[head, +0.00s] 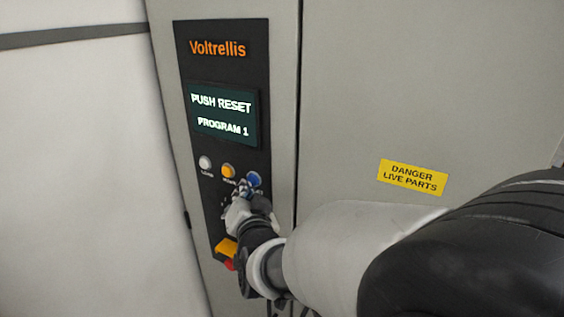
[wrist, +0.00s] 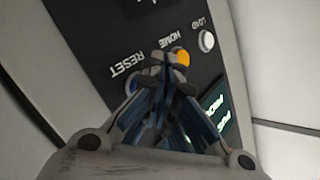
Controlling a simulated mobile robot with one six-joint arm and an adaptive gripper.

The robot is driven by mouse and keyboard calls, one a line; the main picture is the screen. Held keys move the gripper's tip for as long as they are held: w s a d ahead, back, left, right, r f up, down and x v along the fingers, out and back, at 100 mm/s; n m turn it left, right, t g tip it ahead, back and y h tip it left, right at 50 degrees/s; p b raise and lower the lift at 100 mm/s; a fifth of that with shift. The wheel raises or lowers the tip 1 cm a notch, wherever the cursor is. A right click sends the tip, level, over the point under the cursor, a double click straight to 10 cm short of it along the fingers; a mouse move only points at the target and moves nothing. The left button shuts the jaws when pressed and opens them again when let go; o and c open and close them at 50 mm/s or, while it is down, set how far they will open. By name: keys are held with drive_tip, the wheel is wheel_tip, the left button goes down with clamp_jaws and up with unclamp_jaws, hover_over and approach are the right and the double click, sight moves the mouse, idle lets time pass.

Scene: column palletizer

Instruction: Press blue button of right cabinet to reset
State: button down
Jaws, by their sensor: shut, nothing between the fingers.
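The blue button (head: 254,179) sits on the black control panel (head: 222,62) of the grey cabinet, at the right end of a row of buttons. In the wrist view the blue button (wrist: 131,86) is partly hidden behind my gripper, beside the label RESET. My gripper (head: 243,187) is shut and empty, its tips close to the panel just left of and below the blue button. In the wrist view my gripper (wrist: 167,62) has its tips between the blue and yellow buttons. I cannot tell whether the tips touch the panel.
A white button (head: 205,162) and a yellow button (head: 228,171) are left of the blue one. The display (head: 222,115) reads PUSH RESET, PROGRAM 1. A red knob (head: 230,265) on a yellow base is lower down, partly hidden. A yellow danger label (head: 413,177) is at right.

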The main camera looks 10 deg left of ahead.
drive_tip(key=shift+w+d+b, duration=0.2)
drive_tip(key=shift+w+b, duration=0.2)
drive_tip(key=shift+w, duration=0.05)
idle(0.7)
idle(0.4)
drive_tip(key=shift+s+a, duration=0.3)
drive_tip(key=shift+s, duration=0.45)
drive_tip(key=s, duration=0.1)
drive_tip(key=s+a, duration=0.1)
drive_tip(key=s, duration=0.1)
drive_tip(key=s+a, duration=0.1)
drive_tip(key=shift+s, duration=0.3)
idle(0.3)
